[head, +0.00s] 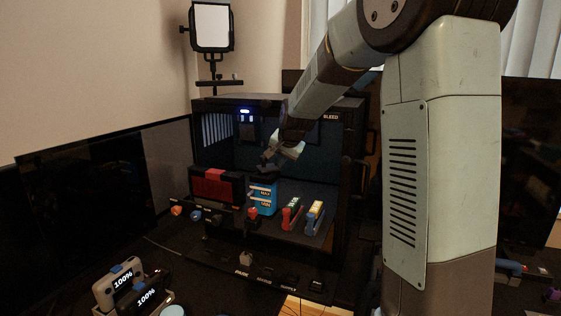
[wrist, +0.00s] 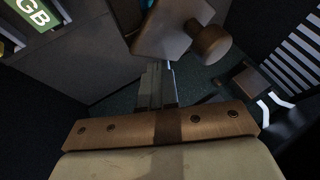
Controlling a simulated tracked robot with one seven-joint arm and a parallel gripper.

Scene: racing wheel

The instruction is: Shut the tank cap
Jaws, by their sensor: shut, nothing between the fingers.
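The tank (head: 262,199) is a blue box with MAX and MIN labels, standing inside the open dark case. My gripper (head: 268,160) is just above the tank in the head view, and my arm reaches to it from the upper right. In the wrist view my gripper (wrist: 158,72) is shut and empty, with its fingers together. A grey-brown plate with a round copper-coloured knob (wrist: 210,44) lies just beyond the fingertips; I cannot tell if it is the tank cap or whether the fingers touch it. The cap's position is unclear in the head view, partly behind my gripper.
A black and red block (head: 216,189) stands left of the tank. Two labelled sticks with red (head: 292,214) and blue (head: 314,217) clamps stand to its right. The case (head: 345,190) walls surround the space. Small devices showing 100% (head: 123,282) sit at front left.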

